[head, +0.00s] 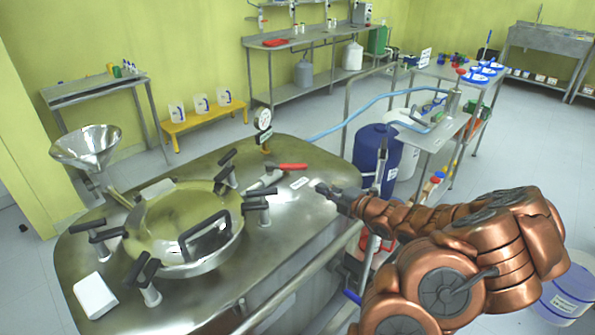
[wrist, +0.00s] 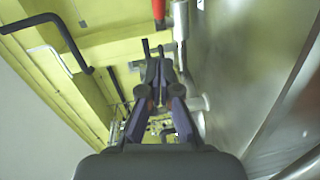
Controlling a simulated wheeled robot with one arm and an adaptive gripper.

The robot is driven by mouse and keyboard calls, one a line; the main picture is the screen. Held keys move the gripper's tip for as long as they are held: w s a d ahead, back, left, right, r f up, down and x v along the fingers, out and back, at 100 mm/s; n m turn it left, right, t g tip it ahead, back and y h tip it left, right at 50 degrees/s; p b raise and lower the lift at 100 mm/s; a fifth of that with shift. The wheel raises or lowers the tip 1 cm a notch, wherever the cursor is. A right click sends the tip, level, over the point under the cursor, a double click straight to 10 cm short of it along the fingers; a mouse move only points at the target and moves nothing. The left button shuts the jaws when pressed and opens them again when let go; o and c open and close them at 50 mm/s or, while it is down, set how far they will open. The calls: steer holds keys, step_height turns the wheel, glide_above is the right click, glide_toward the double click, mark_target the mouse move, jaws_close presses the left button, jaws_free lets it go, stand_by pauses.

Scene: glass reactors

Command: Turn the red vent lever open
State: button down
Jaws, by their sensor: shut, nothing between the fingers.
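The red vent lever (head: 292,167) sits on a short metal fitting (head: 265,178) on top of the steel reactor lid (head: 310,215), its red handle pointing right. My gripper (head: 322,187) is shut and empty, just right of and nearer than the lever's tip, over the lid's right part, with a gap between them. In the wrist view the lever's red end (wrist: 158,9) shows at the top edge, beyond my shut fingertips (wrist: 155,72). The rest of the lever is cut off or hard to make out there.
Black-handled clamps surround the round hatch (head: 185,230) left of the lever. A pressure gauge (head: 263,120) stands behind it. A steel funnel (head: 87,147) is at the far left, and a handrail (head: 300,280) runs along the front. A blue drum (head: 375,155) stands behind the right edge.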

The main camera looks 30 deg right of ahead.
steer(key=p, duration=0.2)
glide_toward(291, 168)
steer(key=w+a, duration=0.2)
steer(key=a, duration=0.1)
steer(key=shift+w+a+f, duration=0.1)
steer(key=shift+w+a, duration=0.05)
steer(key=shift+a, duration=0.15)
steer(key=shift+w+d, duration=0.15)
steer(key=shift+w, duration=0.25)
steer(key=shift+w+d+f+p, duration=0.15)
steer(key=shift+w+d+p, duration=0.1)
steer(key=shift+w+d, duration=0.4)
steer(key=shift+w+d+f+p, duration=0.2)
steer(key=shift+w+d, duration=0.15)
steer(key=shift+w, duration=0.45)
steer(key=shift+w+r+y+p, duration=0.15)
steer(key=shift+y+p, duration=0.15)
steer(key=shift+p, duration=0.2)
